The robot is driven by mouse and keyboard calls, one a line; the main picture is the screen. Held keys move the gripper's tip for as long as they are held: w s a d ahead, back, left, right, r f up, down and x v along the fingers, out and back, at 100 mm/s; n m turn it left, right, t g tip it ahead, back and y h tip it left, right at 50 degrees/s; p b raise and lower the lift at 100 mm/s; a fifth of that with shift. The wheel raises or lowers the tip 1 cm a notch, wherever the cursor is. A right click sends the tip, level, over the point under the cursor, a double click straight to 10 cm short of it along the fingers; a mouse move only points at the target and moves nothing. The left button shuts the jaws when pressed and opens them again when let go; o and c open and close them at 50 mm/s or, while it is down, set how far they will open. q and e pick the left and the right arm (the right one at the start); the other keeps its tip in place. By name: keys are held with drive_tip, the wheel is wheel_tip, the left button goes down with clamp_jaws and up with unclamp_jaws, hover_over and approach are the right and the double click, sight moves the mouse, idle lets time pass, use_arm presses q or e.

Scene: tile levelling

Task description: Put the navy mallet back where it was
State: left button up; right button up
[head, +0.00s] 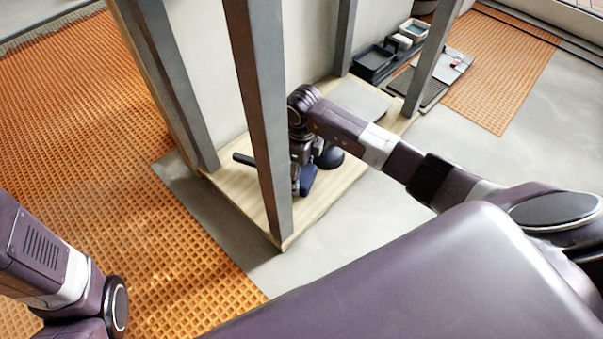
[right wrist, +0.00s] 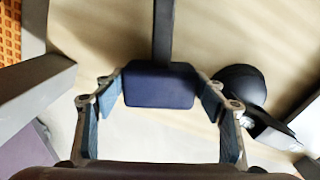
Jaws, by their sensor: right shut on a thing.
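The navy mallet has a dark blue block head (head: 308,179) and a black handle (head: 243,159) that points left in the head view. In the right wrist view its head (right wrist: 160,85) sits between the blue-padded fingers, with the handle running up the picture. My right gripper (head: 302,184) is shut on the mallet head, low over the wooden board (head: 325,203) of the stand. I cannot tell whether the mallet touches the board. My left arm shows at the lower left of the head view, but its gripper is out of the picture.
Grey posts (head: 262,120) rise from the board and partly block the view. A black rounded thing (head: 330,158) is close to the right gripper. Dark trays (head: 374,63) stand at the board's far end. Orange waffle matting (head: 70,130) covers floor on the left.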

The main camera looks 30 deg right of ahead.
drive_tip(key=shift+f+b, duration=0.35)
drive_tip(key=shift+f, duration=0.15)
drive_tip(key=o, duration=1.7)
wheel_tip(320, 180, up, 12)
drive_tip(key=shift+r, duration=0.1)
